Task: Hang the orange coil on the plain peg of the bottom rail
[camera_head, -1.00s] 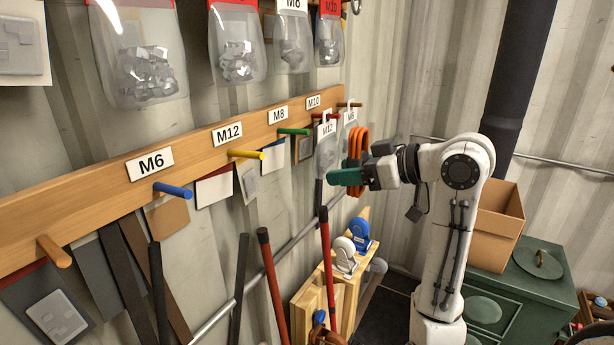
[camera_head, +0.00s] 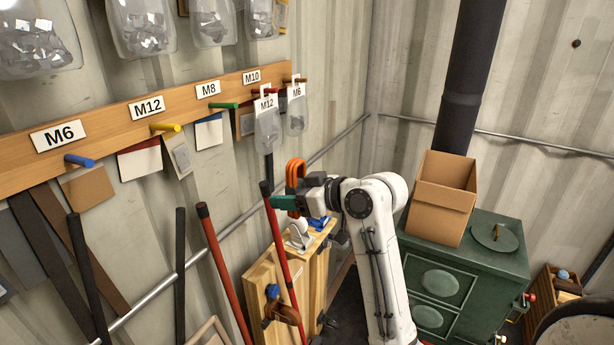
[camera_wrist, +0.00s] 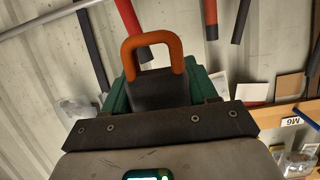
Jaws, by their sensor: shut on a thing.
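The orange coil (camera_head: 291,174) stands up as a narrow loop from my gripper (camera_head: 284,202), which is shut on its lower part. The wrist view shows the coil (camera_wrist: 176,54) as an open loop beyond the jaws (camera_wrist: 158,88); its lower part is hidden. The bottom rail (camera_head: 107,119) is a wooden board on the wall, left of and above the coil. It bears a blue peg (camera_head: 80,161), a yellow peg (camera_head: 166,128) and a green peg (camera_head: 223,106). No bare plain peg shows now. The coil is apart from the rail.
Two labelled bags (camera_head: 267,126) hang at the rail's right end. Red-handled tools (camera_head: 224,270) lean along the wall below. A wooden stand (camera_head: 256,277) is beneath my gripper. A green cabinet (camera_head: 467,270) with a cardboard box (camera_head: 441,205) stands right.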

